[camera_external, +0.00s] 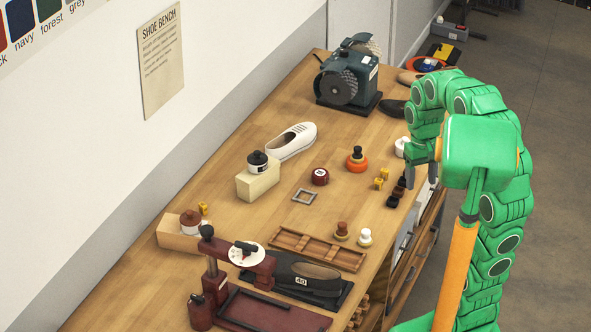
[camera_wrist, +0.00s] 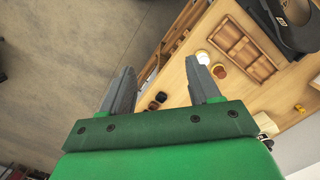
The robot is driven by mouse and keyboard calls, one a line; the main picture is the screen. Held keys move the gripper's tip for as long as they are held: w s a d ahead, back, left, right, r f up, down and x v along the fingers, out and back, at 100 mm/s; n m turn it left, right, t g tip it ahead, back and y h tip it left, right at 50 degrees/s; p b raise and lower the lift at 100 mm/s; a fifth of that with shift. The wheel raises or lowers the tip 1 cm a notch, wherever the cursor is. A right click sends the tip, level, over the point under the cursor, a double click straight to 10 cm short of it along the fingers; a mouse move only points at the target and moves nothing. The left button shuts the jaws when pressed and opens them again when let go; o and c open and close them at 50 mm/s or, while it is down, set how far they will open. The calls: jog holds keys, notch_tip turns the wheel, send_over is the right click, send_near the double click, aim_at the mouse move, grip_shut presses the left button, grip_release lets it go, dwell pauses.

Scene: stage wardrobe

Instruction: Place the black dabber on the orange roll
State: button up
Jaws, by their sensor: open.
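The black dabber (camera_external: 357,152) stands upright on the orange roll (camera_external: 356,164), in the middle right of the bench in the external view. My gripper (camera_external: 422,174) is to the right of them, by the bench's right edge, apart from both. In the wrist view my gripper (camera_wrist: 160,75) has its two fingers spread with nothing between them. I cannot make out the dabber or the roll in the wrist view.
Small dark blocks (camera_external: 398,191) and yellow blocks (camera_external: 379,183) lie near my gripper. A white shoe (camera_external: 291,142) and a grinder (camera_external: 347,82) stand farther back.

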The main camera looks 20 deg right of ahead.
jog(key=s+f, duration=0.2)
jog(key=s, duration=0.7)
jog(key=s+f, duration=0.3)
jog(key=s, duration=0.5)
jog(key=shift+s+f, duration=0.2)
jog(key=shift+s, duration=0.2)
